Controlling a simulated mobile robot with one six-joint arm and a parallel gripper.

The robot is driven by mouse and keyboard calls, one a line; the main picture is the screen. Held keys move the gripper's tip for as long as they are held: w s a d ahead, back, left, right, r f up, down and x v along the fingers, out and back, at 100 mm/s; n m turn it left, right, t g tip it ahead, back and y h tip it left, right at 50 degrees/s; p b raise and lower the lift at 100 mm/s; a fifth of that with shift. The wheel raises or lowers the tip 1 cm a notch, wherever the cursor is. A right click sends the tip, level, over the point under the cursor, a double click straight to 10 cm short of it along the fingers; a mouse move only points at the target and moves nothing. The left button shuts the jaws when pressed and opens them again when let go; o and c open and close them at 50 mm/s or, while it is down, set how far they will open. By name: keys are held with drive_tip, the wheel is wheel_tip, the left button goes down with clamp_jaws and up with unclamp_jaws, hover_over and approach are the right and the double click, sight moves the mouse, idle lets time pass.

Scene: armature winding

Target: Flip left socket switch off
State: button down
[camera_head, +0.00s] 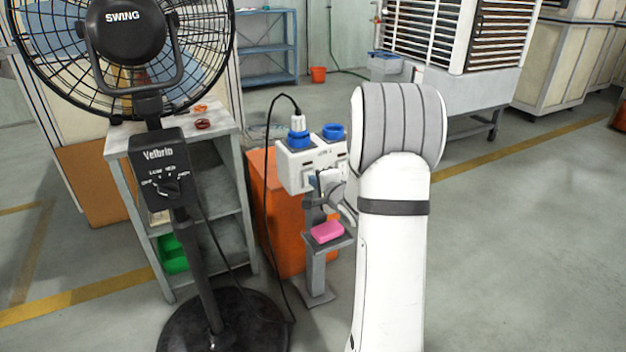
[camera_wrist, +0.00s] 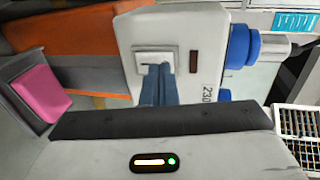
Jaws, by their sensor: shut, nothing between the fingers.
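The white socket box (camera_head: 296,172) stands on a grey post, with two blue sockets on top. A white plug with a black cable sits in the left blue socket (camera_head: 298,139); the right blue socket (camera_head: 333,132) has no plug. In the wrist view, the left switch (camera_wrist: 154,58) is a white rocker in a square plate on the box face (camera_wrist: 130,30). My gripper (camera_wrist: 158,68) is shut and empty, its blue fingertips at the lower edge of this switch; contact is unclear. In the head view my gripper (camera_head: 313,182) is small and partly hidden by my wrist.
A pink block (camera_head: 327,232) lies on a small grey shelf below the box; it also shows in the wrist view (camera_wrist: 40,95). A black fan (camera_head: 165,170) and a grey shelf unit (camera_head: 232,190) stand left. An orange cabinet (camera_head: 280,215) is behind the post. Floor at right is open.

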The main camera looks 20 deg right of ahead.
drive_tip(key=r+p+v, duration=0.1)
drive_tip(key=p+v, duration=0.3)
drive_tip(key=v, duration=0.8)
drive_tip(key=shift+r, duration=0.35)
drive_tip(key=shift+w, duration=0.1)
